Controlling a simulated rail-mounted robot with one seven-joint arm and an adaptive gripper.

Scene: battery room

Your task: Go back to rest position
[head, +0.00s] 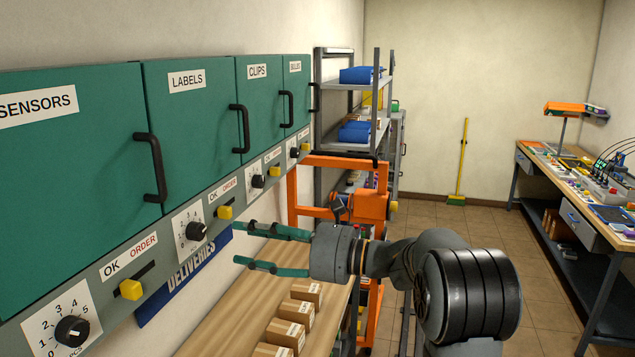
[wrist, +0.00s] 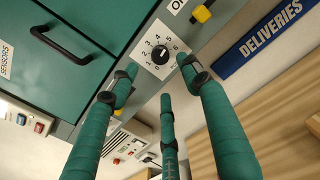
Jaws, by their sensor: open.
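My gripper (head: 262,249) is open and empty in the head view, with its green fingers spread and pointing left toward the cabinet front. It is in front of the panel under the cabinet doors, above the wooden shelf. In the wrist view my gripper (wrist: 160,80) shows three green fingers with nothing between them. A dial with a black knob (wrist: 160,54) lies beyond the fingertips there. The fingers appear apart from the knob, though the exact gap cannot be told.
Green cabinets (head: 190,110) with black handles line the left wall. Cardboard boxes (head: 290,335) stand on the wooden shelf (head: 225,325) below my gripper. An orange frame (head: 340,165) and a grey rack (head: 350,85) stand behind. A cluttered workbench (head: 575,190) is at right; floor between is clear.

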